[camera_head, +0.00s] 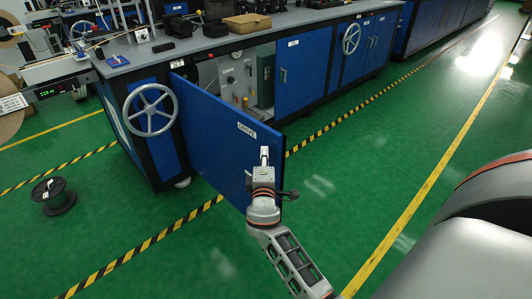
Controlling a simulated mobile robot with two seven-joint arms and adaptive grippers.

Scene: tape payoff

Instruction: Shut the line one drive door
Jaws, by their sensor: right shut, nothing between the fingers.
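The blue drive door (215,135), with a white "DRIVE" label near its top right, stands swung open from the cabinet. It is hinged at its left side, by the handwheel. Behind it the open drive compartment (232,75) shows grey parts inside. My right gripper (264,155) is in front of the door's free right end, below and right of the label, with its fingers shut and empty. I cannot tell whether it touches the door. Part of the door's lower right corner is hidden behind my gripper and wrist. My left gripper is not in view.
A grey handwheel (150,110) sits left of the door. A closed blue door (303,72) is right of the opening. A black spool (54,196) lies on the green floor at left. Yellow-black floor tape (150,243) runs under the door. The floor at right is clear.

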